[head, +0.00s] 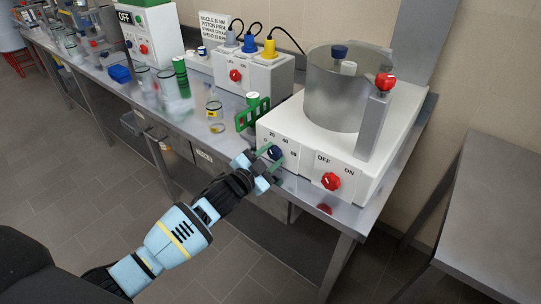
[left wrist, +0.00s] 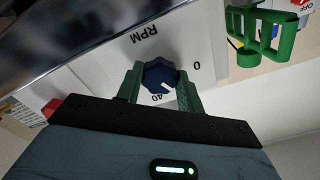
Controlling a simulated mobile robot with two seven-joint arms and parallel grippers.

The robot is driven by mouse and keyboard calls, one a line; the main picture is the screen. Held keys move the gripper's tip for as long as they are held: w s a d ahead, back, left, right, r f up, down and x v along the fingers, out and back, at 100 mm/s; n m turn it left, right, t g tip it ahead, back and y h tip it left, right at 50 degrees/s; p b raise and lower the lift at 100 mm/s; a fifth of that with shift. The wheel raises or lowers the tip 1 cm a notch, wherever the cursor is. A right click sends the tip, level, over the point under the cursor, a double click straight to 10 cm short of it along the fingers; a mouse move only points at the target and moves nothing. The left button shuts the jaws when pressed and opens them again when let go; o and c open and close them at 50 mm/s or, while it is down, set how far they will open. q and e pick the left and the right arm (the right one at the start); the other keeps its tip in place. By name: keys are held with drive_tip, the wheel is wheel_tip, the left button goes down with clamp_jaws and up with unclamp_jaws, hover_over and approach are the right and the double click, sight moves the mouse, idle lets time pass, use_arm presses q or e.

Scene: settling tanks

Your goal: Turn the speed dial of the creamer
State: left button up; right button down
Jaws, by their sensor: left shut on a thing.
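The creamer (head: 316,139) is a white machine with a metal pot (head: 336,95) on top, standing at the near right end of the bench. Its speed dial (head: 275,153) is a dark blue knob on the front face, with numbers such as 20 and 40 around it. In the left wrist view the dial (left wrist: 159,76) sits between the two green fingers, and its white mark points toward the 40. My left gripper (head: 268,160) is shut on the dial; it also shows in the left wrist view (left wrist: 160,84). My right gripper is not in view.
A red OFF/ON knob (head: 331,181) is to the right of the dial. A green rack (head: 253,114) stands close to the creamer's left side. Glass flasks (head: 214,111) and a white box with plugs (head: 252,75) are further back. An empty metal table (head: 497,205) is at right.

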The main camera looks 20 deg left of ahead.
use_arm(q)
drive_tip(key=shift+m, duration=0.4)
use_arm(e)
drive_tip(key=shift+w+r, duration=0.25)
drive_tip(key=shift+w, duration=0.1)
use_arm(q)
drive_tip(key=o, duration=1)
drive_tip(key=shift+s, duration=0.1)
drive_tip(key=v, duration=0.7)
drive_tip(key=shift+s+a, duration=0.15)
drive_tip(key=shift+s, duration=0.15)
